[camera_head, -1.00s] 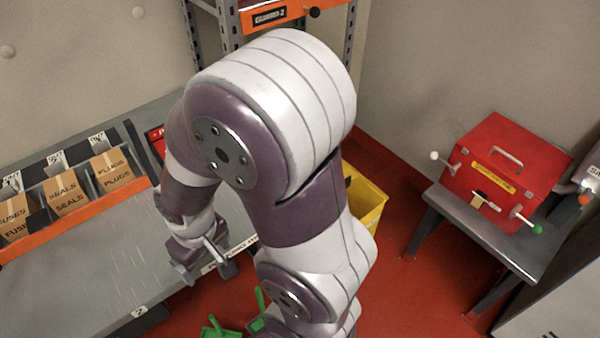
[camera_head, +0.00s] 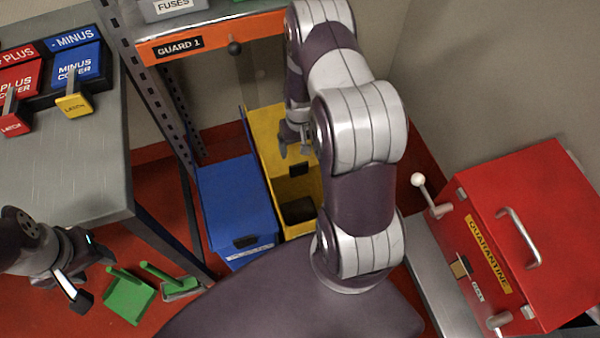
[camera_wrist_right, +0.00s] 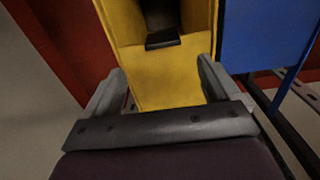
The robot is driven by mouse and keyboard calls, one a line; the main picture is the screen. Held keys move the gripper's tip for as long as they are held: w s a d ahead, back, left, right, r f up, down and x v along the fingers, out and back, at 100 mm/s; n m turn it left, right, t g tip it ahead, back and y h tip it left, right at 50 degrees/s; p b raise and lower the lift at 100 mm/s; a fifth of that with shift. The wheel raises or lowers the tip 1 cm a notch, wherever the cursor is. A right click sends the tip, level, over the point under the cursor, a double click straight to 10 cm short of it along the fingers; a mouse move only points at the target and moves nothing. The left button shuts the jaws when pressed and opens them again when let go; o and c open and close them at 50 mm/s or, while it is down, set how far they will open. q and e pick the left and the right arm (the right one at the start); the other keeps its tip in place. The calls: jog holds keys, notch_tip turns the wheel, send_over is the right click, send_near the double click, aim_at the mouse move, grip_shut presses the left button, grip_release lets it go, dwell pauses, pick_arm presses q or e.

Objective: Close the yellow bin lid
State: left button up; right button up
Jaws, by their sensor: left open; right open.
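The yellow bin (camera_head: 302,188) stands on the red floor beside a blue bin. Its top is open, and a dark object (camera_head: 298,210) shows inside. A yellow panel (camera_head: 267,128), apparently the raised lid, stands at its far side. My right gripper (camera_head: 291,148) is over the far part of the bin, partly hidden by its arm. In the right wrist view its open fingers (camera_wrist_right: 163,82) lie either side of yellow surface (camera_wrist_right: 165,85); I cannot tell whether they touch it. My left gripper (camera_head: 78,287) is open and empty at the lower left, away from the bin.
The blue bin (camera_head: 237,205) is closed, directly left of the yellow one. An orange shelf edge marked GUARD 1 (camera_head: 205,42) overhangs behind. A red QUARANTINE box (camera_head: 530,235) stands right. A grey table (camera_head: 70,165) is left. A green dustpan (camera_head: 128,300) lies on the floor.

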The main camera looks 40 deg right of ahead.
aim_at(299, 164)
jog(key=f+b, duration=0.1)
jog(key=f, duration=0.4)
jog(key=f+b, duration=0.1)
jog(key=f, duration=0.5)
jog(key=shift+w+a, duration=0.1)
jog(key=shift+a, duration=0.1)
pick_arm(q)
notch_tip(299, 164, down, 2)
jog(key=shift+w+a+f, duration=0.1)
jog(key=shift+a+f, duration=0.05)
jog(key=shift+f, duration=0.1)
pick_arm(e)
jog(key=shift+c, duration=0.3)
